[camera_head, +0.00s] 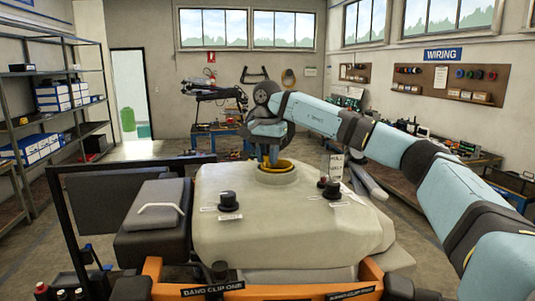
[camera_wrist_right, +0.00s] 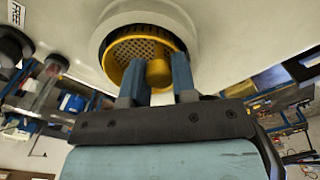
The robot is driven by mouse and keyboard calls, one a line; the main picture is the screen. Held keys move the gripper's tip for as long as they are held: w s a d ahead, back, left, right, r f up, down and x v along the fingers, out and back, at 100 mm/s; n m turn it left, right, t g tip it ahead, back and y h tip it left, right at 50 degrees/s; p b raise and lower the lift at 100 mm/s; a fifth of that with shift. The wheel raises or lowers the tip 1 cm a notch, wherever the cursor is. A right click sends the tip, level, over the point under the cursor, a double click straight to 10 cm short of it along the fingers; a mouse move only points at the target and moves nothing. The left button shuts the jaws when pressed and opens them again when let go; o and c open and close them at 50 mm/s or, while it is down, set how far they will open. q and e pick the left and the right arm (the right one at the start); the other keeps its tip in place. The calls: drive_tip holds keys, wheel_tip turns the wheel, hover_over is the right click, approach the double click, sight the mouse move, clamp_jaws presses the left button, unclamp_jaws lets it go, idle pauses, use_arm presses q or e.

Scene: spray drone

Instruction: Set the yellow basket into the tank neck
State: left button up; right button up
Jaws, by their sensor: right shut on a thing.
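The yellow basket (camera_head: 285,164) is at the mouth of the pale tank neck (camera_head: 277,178), on top of the big cream tank (camera_head: 235,220). My right gripper (camera_head: 268,155) comes down over the neck from above. In the right wrist view the basket (camera_wrist_right: 132,47) shows its mesh and yellow rim inside the round neck (camera_wrist_right: 104,38). My right gripper (camera_wrist_right: 159,80) is shut on the basket's yellow post, with one finger on each side. I cannot tell whether the basket's rim rests on the neck. My left gripper is not in view.
Two black caps (camera_head: 228,201) (camera_head: 332,190) stand up from the tank top. A clear cylinder with a label (camera_head: 335,165) stands right of the neck. A dark case with a pale handle (camera_head: 155,215) is at the left. My right arm spans the right side.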

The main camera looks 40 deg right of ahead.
drive_tip(key=shift+f, duration=0.1)
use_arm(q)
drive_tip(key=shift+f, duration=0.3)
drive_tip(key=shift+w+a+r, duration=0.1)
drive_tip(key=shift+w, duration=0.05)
use_arm(e)
drive_tip(key=shift+f, duration=0.2)
drive_tip(key=shift+f, duration=0.35)
drive_tip(key=o, duration=0.9)
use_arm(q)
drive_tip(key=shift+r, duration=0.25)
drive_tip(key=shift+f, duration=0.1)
